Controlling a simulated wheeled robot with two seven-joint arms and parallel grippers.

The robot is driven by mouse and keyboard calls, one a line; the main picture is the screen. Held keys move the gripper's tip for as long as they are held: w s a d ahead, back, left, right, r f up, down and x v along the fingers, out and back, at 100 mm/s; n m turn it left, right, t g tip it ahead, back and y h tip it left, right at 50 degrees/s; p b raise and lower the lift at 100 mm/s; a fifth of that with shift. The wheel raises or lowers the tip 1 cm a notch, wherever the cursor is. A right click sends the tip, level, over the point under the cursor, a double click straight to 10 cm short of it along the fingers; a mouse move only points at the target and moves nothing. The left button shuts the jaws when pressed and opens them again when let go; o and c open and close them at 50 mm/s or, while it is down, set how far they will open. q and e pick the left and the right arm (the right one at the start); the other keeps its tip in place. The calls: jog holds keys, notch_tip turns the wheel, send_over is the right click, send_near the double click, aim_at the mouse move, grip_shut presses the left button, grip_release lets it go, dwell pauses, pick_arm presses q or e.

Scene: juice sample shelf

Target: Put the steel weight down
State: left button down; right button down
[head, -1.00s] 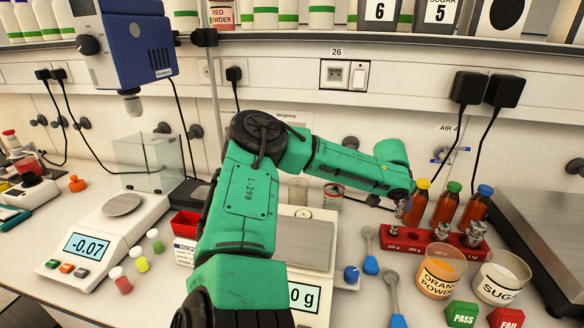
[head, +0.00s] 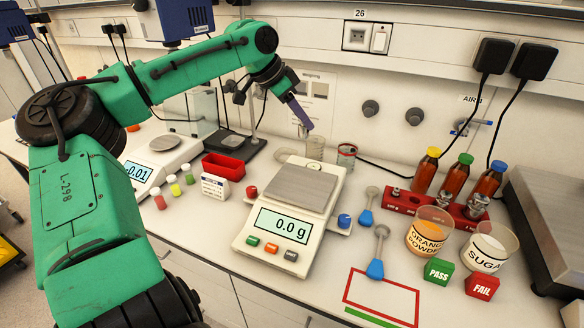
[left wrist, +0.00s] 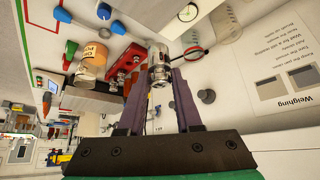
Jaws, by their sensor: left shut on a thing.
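The steel weight (left wrist: 160,68) is a shiny cylinder between the two purple fingertips of my left gripper (left wrist: 158,84) in the left wrist view. The gripper is shut on it. My right gripper is not in view.
The main scale (head: 290,230) reads 0.0 g and its pan is bare. Glass beakers (head: 315,148) stand behind it. Brown bottles (head: 457,177), powder cups (head: 428,232) and PASS and FAIL blocks (head: 438,271) are at the right.

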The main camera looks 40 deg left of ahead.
pick_arm(q)
notch_tip(320, 180, down, 6)
jog(key=shift+a+f, duration=0.1)
jog(key=shift+a, duration=0.05)
jog(key=f+p, duration=0.1)
jog(key=f, duration=0.7)
jog(key=shift+d+f, duration=0.1)
jog(key=shift+d, duration=0.1)
jog(key=shift+f, duration=0.3)
jog(key=c, duration=0.6)
grip_release()
jog(key=shift+f, duration=0.1)
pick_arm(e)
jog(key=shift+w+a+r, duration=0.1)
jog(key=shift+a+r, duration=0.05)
